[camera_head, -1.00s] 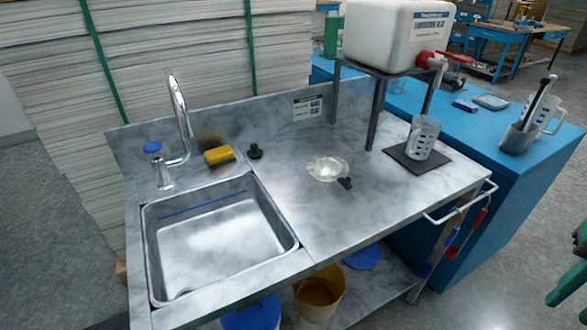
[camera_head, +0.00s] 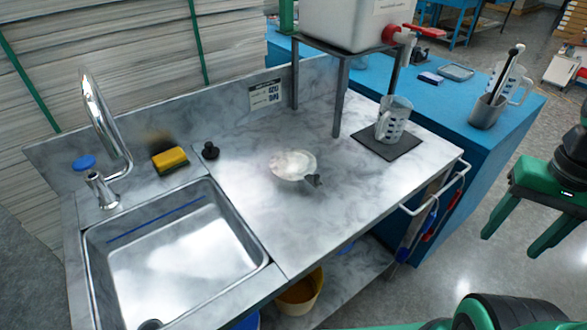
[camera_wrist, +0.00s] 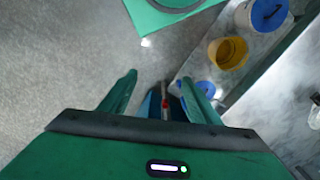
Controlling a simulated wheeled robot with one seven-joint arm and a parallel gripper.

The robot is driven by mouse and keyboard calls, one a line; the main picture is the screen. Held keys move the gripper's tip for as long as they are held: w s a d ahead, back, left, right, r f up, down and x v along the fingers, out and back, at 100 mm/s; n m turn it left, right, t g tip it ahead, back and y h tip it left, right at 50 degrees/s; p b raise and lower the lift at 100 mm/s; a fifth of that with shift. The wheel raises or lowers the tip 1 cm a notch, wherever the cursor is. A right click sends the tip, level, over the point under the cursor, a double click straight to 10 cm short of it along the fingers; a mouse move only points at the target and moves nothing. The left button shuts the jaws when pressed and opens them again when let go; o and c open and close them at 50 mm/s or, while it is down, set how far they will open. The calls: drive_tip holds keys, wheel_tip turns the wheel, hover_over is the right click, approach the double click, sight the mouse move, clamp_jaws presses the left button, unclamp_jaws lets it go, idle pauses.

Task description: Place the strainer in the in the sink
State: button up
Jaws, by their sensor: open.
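The strainer (camera_head: 293,165) is a pale round shallow piece with a dark handle. It lies on the grey marbled counter, right of the sink. The sink (camera_head: 170,265) is a rectangular metal basin at the lower left, with a dark drain and nothing lying in it. My gripper (camera_head: 512,243) is green, open and empty. In the head view it hangs at the far right, beyond the counter's edge and well apart from the strainer. Its spread fingers (camera_wrist: 158,82) also show in the wrist view, above the floor.
A curved tap (camera_head: 100,125) stands behind the sink. A yellow sponge (camera_head: 170,160) and black stopper (camera_head: 210,150) lie beside it. A white tank (camera_head: 350,20) stands on a metal stand. A clear jug (camera_head: 393,120) sits on a dark mat. A towel rail (camera_head: 440,195) edges the counter.

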drive_tip(key=o, duration=1)
drive_tip(key=w, duration=0.2)
drive_tip(key=w+m, duration=0.1)
drive_tip(key=shift+w+a+r+t, duration=0.1)
drive_tip(key=shift+w+a+t, duration=0.05)
drive_tip(key=shift+a+t, duration=0.2)
drive_tip(key=m+t+y, duration=0.1)
drive_tip(key=m+y, duration=0.7)
drive_tip(key=m, duration=0.4)
approach(295, 163)
drive_tip(key=shift+m+y, duration=0.3)
drive_tip(key=x, duration=0.4)
drive_tip(key=shift+a, duration=0.2)
drive_tip(key=shift+d+f+x, duration=0.15)
drive_tip(key=shift+x, duration=1.35)
drive_tip(key=shift+d+f+x, duration=0.15)
drive_tip(key=shift+x, duration=1.3)
